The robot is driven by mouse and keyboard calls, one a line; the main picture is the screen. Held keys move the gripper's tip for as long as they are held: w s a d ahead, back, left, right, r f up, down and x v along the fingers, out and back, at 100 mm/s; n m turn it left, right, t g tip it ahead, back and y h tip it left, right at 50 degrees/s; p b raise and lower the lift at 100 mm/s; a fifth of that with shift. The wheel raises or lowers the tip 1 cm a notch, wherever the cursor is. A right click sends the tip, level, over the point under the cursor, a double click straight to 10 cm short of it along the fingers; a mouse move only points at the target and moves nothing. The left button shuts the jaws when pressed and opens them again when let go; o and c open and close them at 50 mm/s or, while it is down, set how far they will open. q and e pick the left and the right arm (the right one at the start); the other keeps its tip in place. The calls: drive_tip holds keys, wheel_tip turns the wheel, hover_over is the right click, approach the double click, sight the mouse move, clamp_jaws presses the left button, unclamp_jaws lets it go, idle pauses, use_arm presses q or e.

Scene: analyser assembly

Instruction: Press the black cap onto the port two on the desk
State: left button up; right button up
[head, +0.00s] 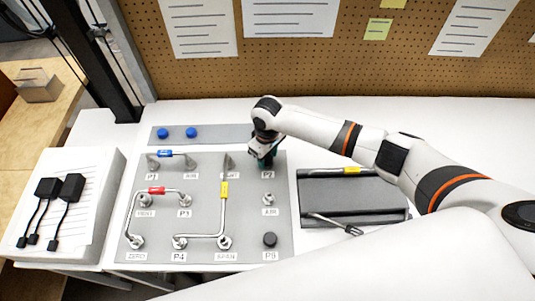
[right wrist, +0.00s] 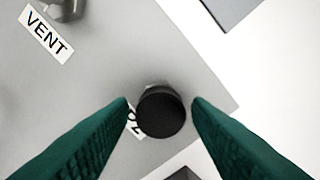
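The black cap (right wrist: 161,112) is in the right wrist view, over the port beside a partly covered label that ends in "2". A sliver of metal shows at its upper edge. How far down it is pressed cannot be told. My right gripper (right wrist: 160,100) has its green fingers on either side of the cap, with narrow gaps showing, so it looks open around it. In the head view my right gripper (head: 264,161) is at the P2 corner of the grey port panel (head: 255,205) and hides the cap. My left gripper is not in view.
Another black cap (head: 269,240) is at the panel's lower right. Bent metal tubes join other ports. Two blue caps (head: 177,133) stand behind. A white box (head: 70,205) with black connectors is at left.

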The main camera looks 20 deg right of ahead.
drive_tip(key=shift+o, duration=0.8)
wheel_tip(320, 180, up, 12)
idle(0.3)
